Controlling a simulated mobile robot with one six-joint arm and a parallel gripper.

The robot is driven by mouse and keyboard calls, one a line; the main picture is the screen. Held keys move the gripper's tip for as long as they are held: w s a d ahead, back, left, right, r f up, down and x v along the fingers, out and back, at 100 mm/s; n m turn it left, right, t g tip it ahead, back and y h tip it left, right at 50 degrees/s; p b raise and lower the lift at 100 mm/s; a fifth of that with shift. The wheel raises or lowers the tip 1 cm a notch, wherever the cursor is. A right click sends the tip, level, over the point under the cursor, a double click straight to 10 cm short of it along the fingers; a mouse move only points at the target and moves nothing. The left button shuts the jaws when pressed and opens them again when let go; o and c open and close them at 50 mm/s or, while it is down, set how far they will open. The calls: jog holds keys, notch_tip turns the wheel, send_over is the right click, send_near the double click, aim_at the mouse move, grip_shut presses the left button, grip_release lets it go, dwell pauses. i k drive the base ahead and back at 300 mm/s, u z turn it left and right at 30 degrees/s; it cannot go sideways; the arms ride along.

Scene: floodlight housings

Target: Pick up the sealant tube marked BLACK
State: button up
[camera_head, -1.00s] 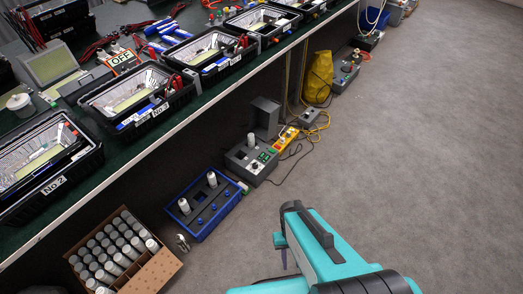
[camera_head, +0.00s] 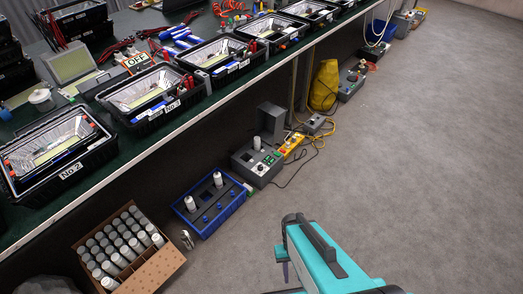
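I cannot make out any tube marked BLACK, as the lettering is too small to read. White capped cylinders (camera_head: 118,240) stand in a cardboard box (camera_head: 152,272) on the floor at the lower left, and I cannot tell what they are. Blue and white items lie in and around the black bins on the bench, including bin No 2 (camera_head: 70,172) and bin No 3 (camera_head: 172,106). My teal arm shows at the bottom centre, over bare floor and apart from the bench. My gripper (camera_head: 283,262) shows only in part there. Its fingertips are not clear.
The bench (camera_head: 150,154) runs diagonally from lower left to upper right. Under its edge stand a blue tray (camera_head: 213,226), a grey control box (camera_head: 250,168) with cables, and a yellow bag (camera_head: 323,85). The grey floor (camera_head: 430,150) at right is clear.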

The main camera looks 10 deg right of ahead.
aim_at(257, 142)
jog(key=u, duration=0.1)
jog(key=i, duration=0.95)
jog(key=z, duration=0.15)
jog(key=k, duration=0.15)
jog(key=u, duration=2.25)
